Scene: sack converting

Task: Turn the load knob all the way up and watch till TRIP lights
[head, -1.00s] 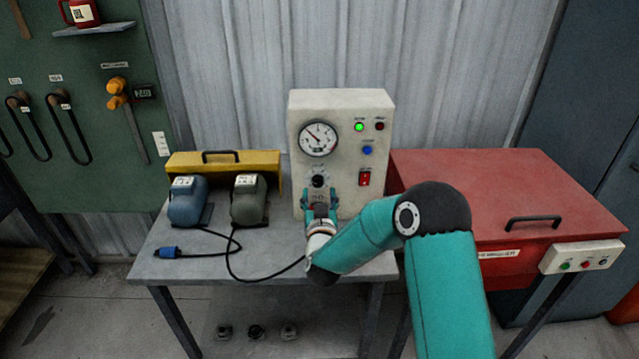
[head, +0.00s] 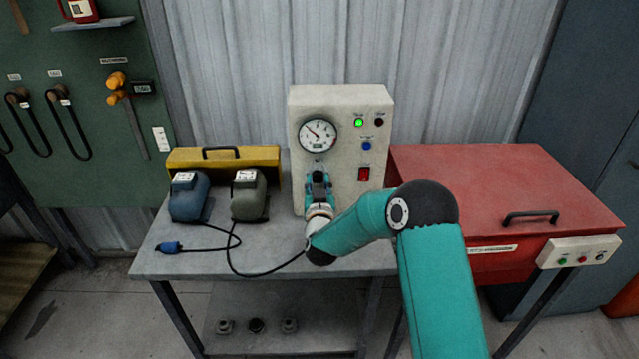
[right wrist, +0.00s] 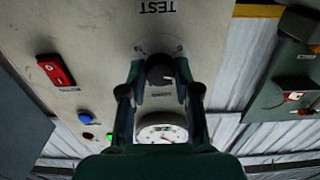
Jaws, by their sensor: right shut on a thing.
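The cream test panel (head: 340,103) stands upright on the bench. Its black load knob (right wrist: 159,69) sits below the round gauge (head: 318,135). My right gripper (head: 318,178) is shut on the knob, with one finger on each side in the right wrist view (right wrist: 160,76). The gauge needle points to the upper left. A green lamp (head: 359,122) is lit. The lamp to its right (head: 379,122) is dark; its label is too small to read. In the head view the gripper partly hides the knob. My left gripper is out of view.
A blue button (head: 367,146) and a red rocker switch (head: 364,174) are on the panel, right of the knob. Two motors, blue (head: 188,197) and grey-green (head: 249,195), and a black cable lie left. A red cabinet (head: 500,190) stands right.

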